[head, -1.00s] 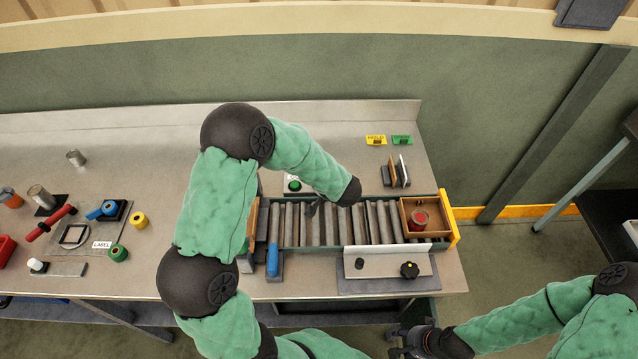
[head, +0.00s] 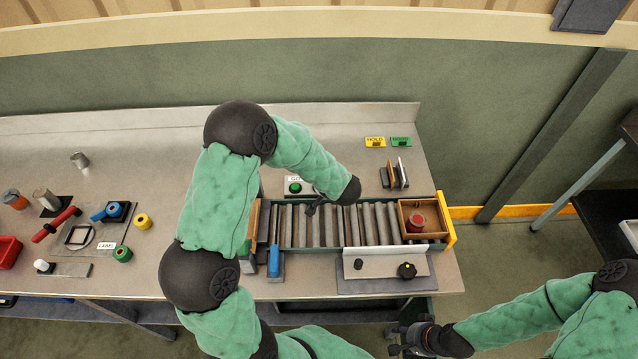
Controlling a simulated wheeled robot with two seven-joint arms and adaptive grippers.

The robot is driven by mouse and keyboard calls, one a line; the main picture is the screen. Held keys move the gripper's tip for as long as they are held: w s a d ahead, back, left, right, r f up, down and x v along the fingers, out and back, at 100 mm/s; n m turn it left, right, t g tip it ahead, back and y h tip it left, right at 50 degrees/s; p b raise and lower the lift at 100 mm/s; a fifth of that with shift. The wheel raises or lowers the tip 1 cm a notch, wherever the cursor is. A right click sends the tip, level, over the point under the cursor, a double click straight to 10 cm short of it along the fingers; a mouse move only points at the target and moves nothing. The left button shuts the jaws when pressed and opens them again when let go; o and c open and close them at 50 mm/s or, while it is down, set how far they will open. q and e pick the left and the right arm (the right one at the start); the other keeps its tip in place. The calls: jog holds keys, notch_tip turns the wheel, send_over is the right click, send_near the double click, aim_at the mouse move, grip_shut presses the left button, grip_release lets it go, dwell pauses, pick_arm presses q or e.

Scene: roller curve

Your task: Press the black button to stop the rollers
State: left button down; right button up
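A small black button (head: 359,263) stands on the light panel in front of the roller track. A black knob (head: 407,271) with a yellow mark is to its right on the same panel. A green button (head: 295,187) with a GO label is behind the rollers (head: 330,226). My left gripper (head: 313,208) is small and dark in the head view, over the back edge of the rollers, just right of the green button; its fingers are mostly hidden by the wrist. My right gripper (head: 398,342) is low in front of the bench, apart from the panel; its fingers are unclear.
A wooden tray (head: 436,232) with a red can (head: 416,222) sits at the rollers' right end by a yellow stop (head: 449,222). A blue-handled tool (head: 274,260) is at the left front. Tools and tape rolls lie further left. My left arm crosses the bench.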

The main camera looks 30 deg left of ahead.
pick_arm(q)
notch_tip(320, 180, up, 5)
jog(key=p, duration=0.6)
dwell(0.4)
dwell(0.7)
